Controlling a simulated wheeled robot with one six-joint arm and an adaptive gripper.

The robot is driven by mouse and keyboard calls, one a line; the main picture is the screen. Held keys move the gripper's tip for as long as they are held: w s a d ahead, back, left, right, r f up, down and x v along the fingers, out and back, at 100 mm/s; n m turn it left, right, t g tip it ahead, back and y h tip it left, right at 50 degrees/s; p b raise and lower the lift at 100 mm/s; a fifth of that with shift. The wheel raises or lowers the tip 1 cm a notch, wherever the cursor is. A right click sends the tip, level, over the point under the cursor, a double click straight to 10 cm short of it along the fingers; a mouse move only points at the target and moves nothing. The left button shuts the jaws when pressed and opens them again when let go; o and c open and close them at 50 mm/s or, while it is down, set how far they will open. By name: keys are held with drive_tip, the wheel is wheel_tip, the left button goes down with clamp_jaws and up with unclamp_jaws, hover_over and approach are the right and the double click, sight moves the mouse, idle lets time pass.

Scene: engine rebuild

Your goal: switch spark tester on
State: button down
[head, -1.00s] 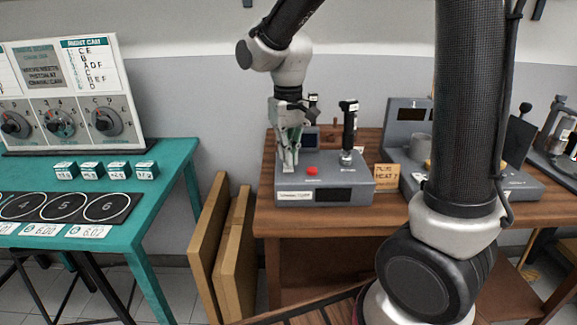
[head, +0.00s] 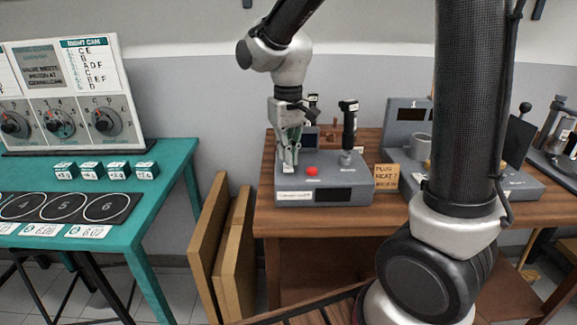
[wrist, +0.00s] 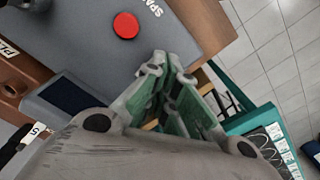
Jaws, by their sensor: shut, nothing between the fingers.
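The spark tester is a grey box (head: 340,190) on the wooden bench, with a red round button (head: 312,171) on its top, a dark display on its front and a black upright lever (head: 349,130). My gripper (head: 288,168) is shut and empty, pointing down over the left part of the box, left of the button. Whether the fingertips touch the box I cannot tell. In the wrist view the red button (wrist: 126,25) lies beyond and to the left of my fingertips (wrist: 168,58), clear of them, near white lettering that is partly cut off.
A card (head: 387,177) stands right of the tester, beside another grey machine (head: 520,184) with a cup. A teal table (head: 160,200) with dials and small boxes is at the left. Brown panels (head: 222,250) lean between table and bench.

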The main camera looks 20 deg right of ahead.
sight(289, 168)
drive_tip(key=shift+f, duration=1.15)
idle(0.7)
drive_tip(key=shift+r, duration=3.5)
drive_tip(key=shift+s+f, duration=0.15)
drive_tip(key=shift+f, duration=0.1)
drive_tip(key=shift+n, duration=0.4)
drive_tip(key=s+d, duration=0.2)
drive_tip(key=s, duration=0.1)
drive_tip(key=s+d, duration=0.1)
drive_tip(key=shift+s+f, duration=0.15)
drive_tip(key=shift+f, duration=0.05)
drive_tip(key=s+d+r+m+t, duration=0.3)
drive_tip(key=s+d+r+t, duration=0.1)
drive_tip(key=s+d, duration=0.8)
drive_tip(key=shift+s+r, duration=0.5)
drive_tip(key=shift+s, duration=0.7)
